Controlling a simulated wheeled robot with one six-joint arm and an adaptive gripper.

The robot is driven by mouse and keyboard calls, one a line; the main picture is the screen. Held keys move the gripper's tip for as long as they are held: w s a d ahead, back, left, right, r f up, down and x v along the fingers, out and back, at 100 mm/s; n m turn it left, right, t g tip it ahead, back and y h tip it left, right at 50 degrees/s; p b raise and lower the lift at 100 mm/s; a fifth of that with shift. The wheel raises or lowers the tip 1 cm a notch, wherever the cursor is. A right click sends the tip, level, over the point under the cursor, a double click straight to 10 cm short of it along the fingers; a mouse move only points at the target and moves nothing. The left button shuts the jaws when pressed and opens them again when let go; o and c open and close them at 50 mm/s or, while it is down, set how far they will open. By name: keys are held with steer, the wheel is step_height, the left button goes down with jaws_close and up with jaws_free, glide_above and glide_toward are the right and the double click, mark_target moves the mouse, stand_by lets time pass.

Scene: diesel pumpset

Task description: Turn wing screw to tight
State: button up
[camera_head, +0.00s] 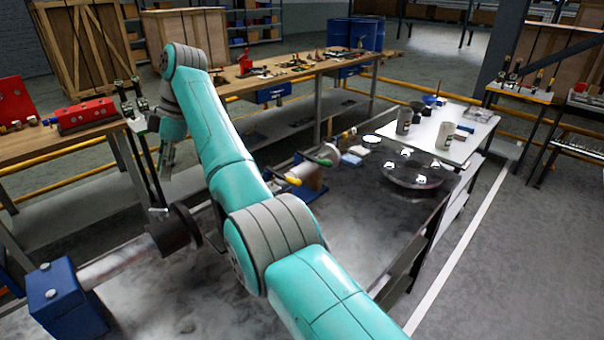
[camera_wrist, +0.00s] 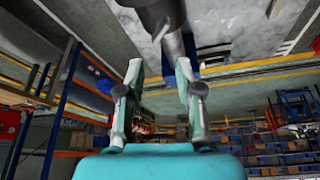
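A small pale metal piece that looks like the wing screw (camera_head: 158,212) sits on top of a dark round housing (camera_head: 178,230) at the lower left of the head view. In the wrist view a small light piece, likely the same screw (camera_wrist: 161,30), shows on the dark housing (camera_wrist: 155,8) at the top. My gripper (camera_head: 166,172) hangs above the housing in the head view, apart from the screw. In the wrist view my gripper (camera_wrist: 158,68) has its two fingers spread, with nothing between them. Whether the screw is tight cannot be told.
A grey shaft (camera_head: 120,262) joins the housing to a blue block (camera_head: 65,298). My teal arm covers part of the dark bench top. A long workbench (camera_head: 290,72) with tools stands behind, and a red machine part (camera_head: 85,117) lies on a left bench. White tables stand right.

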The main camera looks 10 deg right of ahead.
steer(key=w+d+f+m+t+h, duration=0.1)
steer(key=w+d+f, duration=0.2)
steer(key=d, duration=0.7)
steer(key=w+d+f+m+t+h, duration=0.1)
steer(key=w+d+f+m+h, duration=0.1)
steer(key=d+f, duration=0.4)
steer(key=w+d+f+m+t+h, duration=0.1)
steer(key=w+d+f, duration=0.3)
steer(key=d, duration=1)
steer(key=shift+w+d+f+m+t+h, duration=0.25)
steer(key=shift+m+t+h, duration=0.15)
steer(key=shift+t+h, duration=0.1)
